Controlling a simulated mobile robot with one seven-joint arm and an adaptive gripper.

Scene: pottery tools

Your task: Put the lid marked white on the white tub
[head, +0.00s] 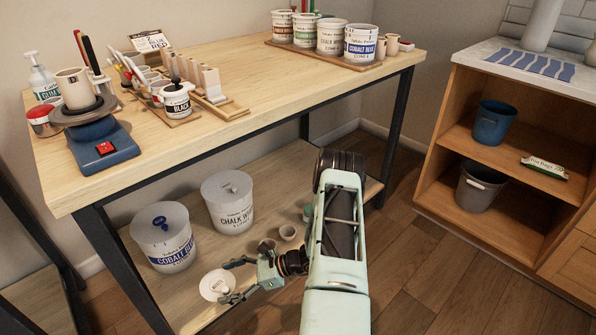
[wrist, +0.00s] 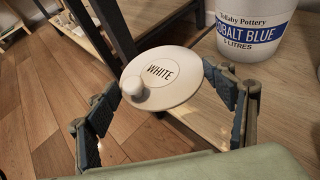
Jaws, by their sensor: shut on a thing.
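The round cream lid (wrist: 178,84) carries the word WHITE and a pale knob. My gripper (wrist: 160,80) is shut on it, with one finger at each side of the rim. In the head view the lid (head: 217,286) is in front of the lower shelf, held by my gripper (head: 236,280). A large tub marked CHALK WHITE (head: 230,213) stands upright on the lower shelf, behind the lid and apart from it. Its top looks pale with a small round spot; I cannot tell what that is. A smaller pot marked CHALK W (head: 331,37) stands on the tabletop.
A COBALT BLUE tub (head: 166,245) stands left of the large white tub; it also shows in the wrist view (wrist: 255,35). Small cups (head: 288,232) are on the lower shelf (head: 190,300). The tabletop (head: 270,85) overhangs the tubs, and a black leg (head: 122,268) is close by.

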